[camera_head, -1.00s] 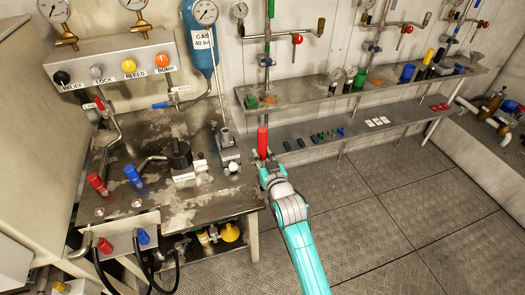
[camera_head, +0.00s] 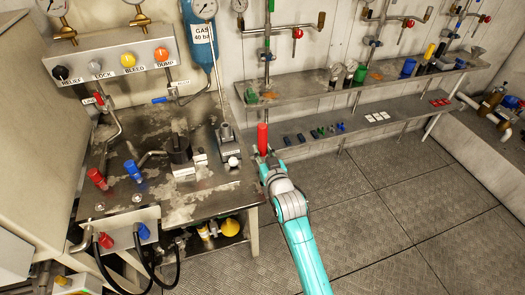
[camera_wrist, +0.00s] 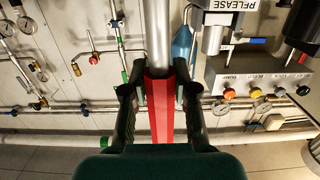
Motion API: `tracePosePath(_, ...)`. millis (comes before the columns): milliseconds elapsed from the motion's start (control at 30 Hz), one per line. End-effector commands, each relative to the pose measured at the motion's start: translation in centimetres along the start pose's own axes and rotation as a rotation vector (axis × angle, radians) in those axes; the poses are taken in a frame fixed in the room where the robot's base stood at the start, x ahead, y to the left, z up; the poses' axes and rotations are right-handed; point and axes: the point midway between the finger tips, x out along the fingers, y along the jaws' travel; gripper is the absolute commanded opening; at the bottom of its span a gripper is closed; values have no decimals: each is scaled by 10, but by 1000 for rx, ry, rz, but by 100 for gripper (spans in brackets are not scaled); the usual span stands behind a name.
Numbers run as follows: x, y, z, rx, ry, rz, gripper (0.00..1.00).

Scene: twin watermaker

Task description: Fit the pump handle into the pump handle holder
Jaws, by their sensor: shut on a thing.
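The pump handle has a red grip and a grey metal rod. In the wrist view my gripper (camera_wrist: 161,98) is shut on its red grip (camera_wrist: 160,118), with a finger on each side, and the rod runs off the top edge. In the head view the red grip (camera_head: 262,138) stands upright above my gripper (camera_head: 266,165), just right of the bench. A grey pump block (camera_head: 228,142) at the bench's right edge, left of the handle, seems to carry the holder. The holder's opening cannot be made out. The handle and pump block are apart.
The metal bench (camera_head: 205,205) carries red and blue valves and a black knob block (camera_head: 179,150). A gauge panel (camera_head: 115,60) and blue gas bottle (camera_head: 201,45) stand behind. Shelves (camera_head: 370,95) with small parts line the back wall. The floor at right is clear.

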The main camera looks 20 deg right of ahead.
Motion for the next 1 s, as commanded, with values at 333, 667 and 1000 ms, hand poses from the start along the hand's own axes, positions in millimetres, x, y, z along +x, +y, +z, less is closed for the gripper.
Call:
tracePosePath(333,0,0,-1,0,2,0,3)
tracePosePath(667,0,0,0,0,1,0,3)
tracePosePath(1000,1,0,8,0,2,0,3)
